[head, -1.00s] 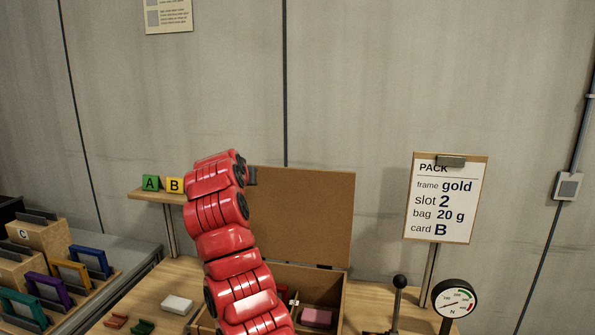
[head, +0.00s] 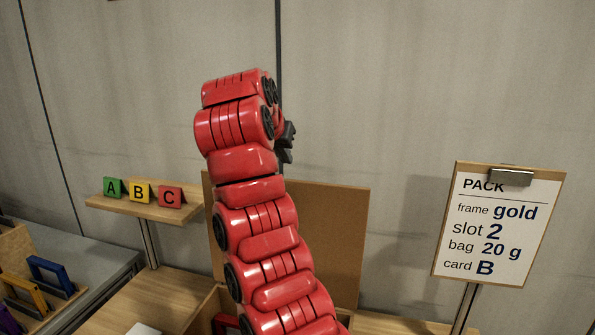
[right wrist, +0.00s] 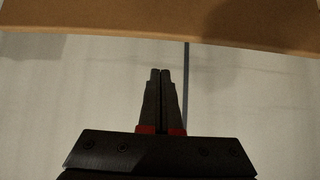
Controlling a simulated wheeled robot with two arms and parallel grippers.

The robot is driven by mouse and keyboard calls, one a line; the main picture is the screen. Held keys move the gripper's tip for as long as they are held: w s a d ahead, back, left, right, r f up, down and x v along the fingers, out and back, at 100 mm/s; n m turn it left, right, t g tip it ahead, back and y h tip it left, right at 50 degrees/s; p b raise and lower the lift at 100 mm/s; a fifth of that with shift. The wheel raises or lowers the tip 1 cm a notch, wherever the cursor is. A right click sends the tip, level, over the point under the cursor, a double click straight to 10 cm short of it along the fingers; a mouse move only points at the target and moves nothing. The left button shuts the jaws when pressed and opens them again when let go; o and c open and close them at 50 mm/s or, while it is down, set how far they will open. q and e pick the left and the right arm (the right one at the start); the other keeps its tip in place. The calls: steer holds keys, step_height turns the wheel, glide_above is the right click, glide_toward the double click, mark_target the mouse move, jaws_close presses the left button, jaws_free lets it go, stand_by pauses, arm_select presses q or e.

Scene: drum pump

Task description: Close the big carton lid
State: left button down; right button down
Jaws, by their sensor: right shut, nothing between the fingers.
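The big carton's lid (head: 335,235) is a brown board standing upright, open, behind the carton (head: 205,312). The carton is mostly hidden by my red right arm and the frame's lower edge. My right gripper (head: 288,142) shows dark and small at the arm's far end, above the lid's top edge in the head view. In the right wrist view its two fingers (right wrist: 160,73) are shut together with nothing between them. A brown board edge, seemingly the lid (right wrist: 160,22), crosses the top of that view, apart from the fingertips in the picture. My left gripper is not in view.
A small shelf (head: 150,208) with A, B and C cards stands left of the lid. A PACK sign (head: 497,225) on a post stands at the right. A blue frame (head: 50,272) and others sit at the far left. The grey wall is behind.

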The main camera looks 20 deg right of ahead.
steer(key=shift+w+d+f+p, duration=0.3)
steer(key=shift+f+p, duration=0.2)
steer(key=shift+f, duration=0.6)
steer(key=shift+w+d+f+p, duration=0.15)
steer(key=shift+w+f+p, duration=0.3)
steer(key=shift+f, duration=0.7)
steer(key=shift+w+d+f+p, duration=0.3)
steer(key=shift+f+p, duration=0.2)
steer(key=shift+f, duration=0.6)
steer(key=shift+w+f, duration=0.1)
